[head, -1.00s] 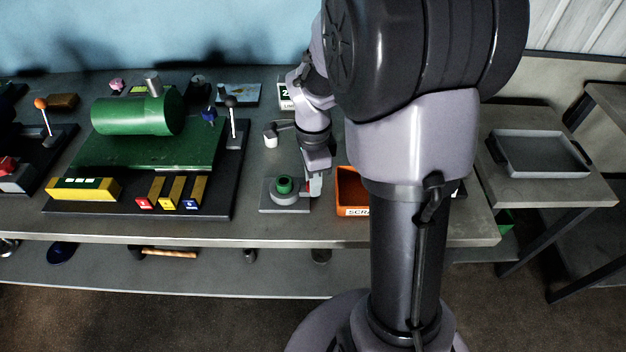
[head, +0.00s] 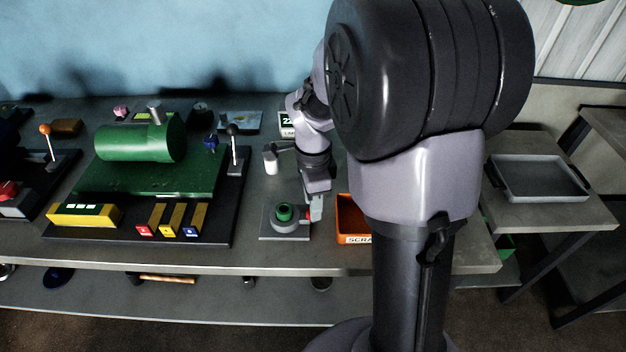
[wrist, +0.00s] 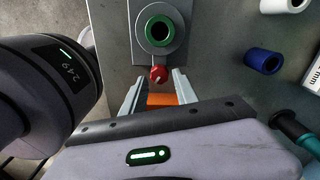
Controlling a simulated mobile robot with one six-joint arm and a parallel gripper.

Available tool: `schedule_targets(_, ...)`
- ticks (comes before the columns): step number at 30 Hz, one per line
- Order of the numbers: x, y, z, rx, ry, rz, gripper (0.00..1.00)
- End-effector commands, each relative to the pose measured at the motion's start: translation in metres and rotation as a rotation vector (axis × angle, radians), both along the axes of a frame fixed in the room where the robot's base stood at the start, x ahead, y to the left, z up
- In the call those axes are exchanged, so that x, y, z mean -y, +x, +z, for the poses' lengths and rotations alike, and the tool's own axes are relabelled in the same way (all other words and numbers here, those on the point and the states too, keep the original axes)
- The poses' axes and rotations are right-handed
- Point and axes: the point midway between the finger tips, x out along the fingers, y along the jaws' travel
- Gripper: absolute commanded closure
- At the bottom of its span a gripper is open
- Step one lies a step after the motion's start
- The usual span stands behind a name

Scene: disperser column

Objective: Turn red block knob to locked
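A round grey fixture with a green top (head: 285,213) sits on a grey square plate (head: 270,232) on the bench. A red knob (head: 309,214) sticks out from its right side. In the wrist view the green ring (wrist: 160,31) is at top centre and the red ball-shaped knob (wrist: 159,74) is below it, toward my gripper (wrist: 156,88). My fingers are apart, one on each side of the knob's line. The knob lies near the fingertips, and I see no contact. My gripper (head: 316,208) is beside the knob in the head view, partly hidden by my arm.
An orange scrap bin (head: 355,238) stands just right of the fixture, partly behind my arm. A green machine (head: 150,170) with coloured keys and a lever is to the left. A blue cylinder (wrist: 264,61) lies to the right in the wrist view. A grey tray (head: 540,178) is far right.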

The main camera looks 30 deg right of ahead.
Motion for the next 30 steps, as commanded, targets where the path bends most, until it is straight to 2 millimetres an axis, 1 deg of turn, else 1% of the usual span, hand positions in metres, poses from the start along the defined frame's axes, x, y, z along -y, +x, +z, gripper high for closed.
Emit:
schedule_targets(1, 0.0, 0.001, 0.021, 0.005, -0.001, 0.0, 0.65)
schedule_targets(6, 0.0, 0.001, 0.082, 0.006, -0.002, 0.0, 0.65)
schedule_targets(9, 0.0, 0.001, 0.112, 0.004, -0.001, -0.001, 0.65)
schedule_targets(13, 0.0, 0.001, 0.14, 0.004, -0.001, 0.0, 0.65)
schedule_targets(15, 0.0, 0.0, 0.149, 0.002, -0.001, -0.001, 0.65)
schedule_targets(18, 0.0, 0.0, 0.155, 0.001, 0.0, -0.001, 0.65)
schedule_targets(30, 0.0, 0.0, 0.155, 0.0, 0.0, 0.0, 0.65)
